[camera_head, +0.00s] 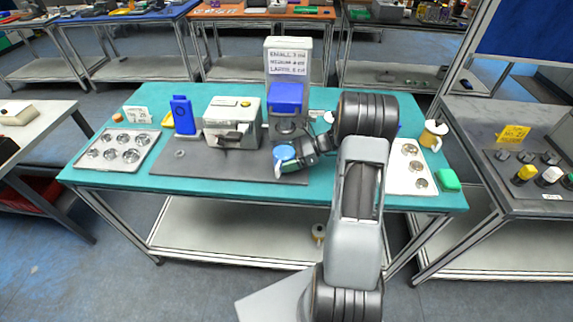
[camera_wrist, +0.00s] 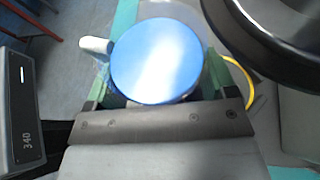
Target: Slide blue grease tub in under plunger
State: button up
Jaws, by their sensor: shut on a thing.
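The blue grease tub (camera_wrist: 157,62) is a round tub with a blue lid. In the wrist view it sits between the green-padded fingers of my gripper (camera_wrist: 155,85), which is shut on it. In the head view the tub (camera_head: 284,154) is in front of the machine with the blue head (camera_head: 286,95), over the dark mat. The plunger is probably the dark round part (camera_head: 286,125) under that blue head. The tub is a little nearer the camera than the plunger, not beneath it. A large dark round part (camera_wrist: 275,35) fills the upper right of the wrist view.
Trays with round cups stand at the left (camera_head: 118,150) and right (camera_head: 405,182). A yellow mug (camera_head: 432,136) and a green block (camera_head: 448,180) are at the right.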

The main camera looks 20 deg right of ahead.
jog(key=shift+w+d+f+b, duration=0.2)
jog(key=shift+w+d, duration=0.3)
jog(key=shift+w, duration=0.4)
jog(key=shift+w+d+f+b, duration=0.15)
jog(key=shift+w+d, duration=0.3)
jog(key=shift+w, duration=0.4)
jog(key=shift+w+d+f+b, duration=0.1)
jog(key=shift+w+d+b, duration=0.1)
jog(key=shift+w+d, duration=0.5)
jog(key=shift+w+a, duration=0.2)
jog(key=shift+w+d+f, duration=0.1)
jog(key=o, duration=1)
jog(key=shift+b+v, duration=1)
jog(key=shift+v, duration=5.95)
